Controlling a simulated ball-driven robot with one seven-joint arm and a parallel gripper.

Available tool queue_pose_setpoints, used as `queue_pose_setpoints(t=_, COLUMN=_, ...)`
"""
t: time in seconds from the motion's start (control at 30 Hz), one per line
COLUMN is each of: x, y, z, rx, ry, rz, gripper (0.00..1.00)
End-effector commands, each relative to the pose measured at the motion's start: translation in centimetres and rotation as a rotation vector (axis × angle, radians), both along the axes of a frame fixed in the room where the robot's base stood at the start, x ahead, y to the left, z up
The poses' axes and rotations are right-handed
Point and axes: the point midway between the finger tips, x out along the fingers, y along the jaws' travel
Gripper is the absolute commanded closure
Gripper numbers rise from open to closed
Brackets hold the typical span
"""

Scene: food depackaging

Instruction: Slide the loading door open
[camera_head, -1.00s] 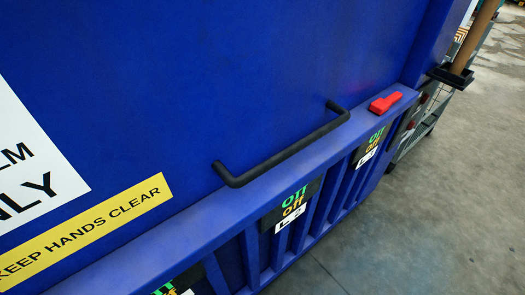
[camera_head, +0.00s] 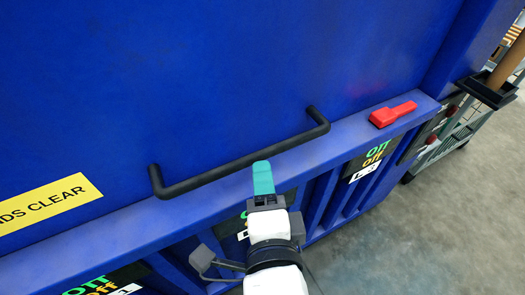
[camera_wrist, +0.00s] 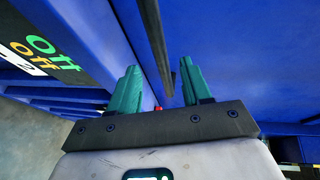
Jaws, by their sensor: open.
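The blue loading door (camera_head: 220,80) fills the upper part of the head view, above a blue ledge. Its black bar handle (camera_head: 240,158) runs slantwise along the door's lower edge. My gripper (camera_head: 263,178) is in front of the handle, near its middle, with a teal finger reaching up toward the bar. In the wrist view my gripper (camera_wrist: 158,88) has its two teal fingers spread apart. The black handle (camera_wrist: 157,40) runs down into the space between them, and no finger is seen closed on it. Whether a finger touches the bar I cannot tell.
A red latch-like piece (camera_head: 392,114) lies on the blue ledge (camera_head: 345,134) right of the handle. Labelled panels (camera_head: 368,160) sit below the ledge. A wheeled rack (camera_head: 465,125) stands at the right. The grey floor (camera_head: 430,230) there is clear.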

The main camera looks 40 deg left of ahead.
Motion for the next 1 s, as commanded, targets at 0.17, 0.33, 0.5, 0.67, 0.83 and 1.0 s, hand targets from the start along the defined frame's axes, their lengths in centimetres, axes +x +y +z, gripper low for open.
queue_pose_setpoints(t=0.17, x=2.4, y=2.4, z=-0.5, rx=-0.003, ry=0.000, rz=-0.001, gripper=0.52)
queue_pose_setpoints(t=0.33, x=4.4, y=4.2, z=-1.1, rx=-0.004, ry=0.001, rz=-0.001, gripper=0.52)
queue_pose_setpoints(t=0.5, x=5.5, y=5.4, z=-1.4, rx=-0.004, ry=0.001, rz=0.000, gripper=0.52)
queue_pose_setpoints(t=0.67, x=5.9, y=5.7, z=-1.6, rx=-0.003, ry=0.001, rz=-0.001, gripper=0.52)
queue_pose_setpoints(t=0.83, x=5.9, y=5.7, z=-1.6, rx=-0.003, ry=0.001, rz=-0.001, gripper=0.52)
queue_pose_setpoints(t=1.0, x=5.9, y=5.7, z=-1.6, rx=-0.004, ry=0.001, rz=-0.001, gripper=0.63)
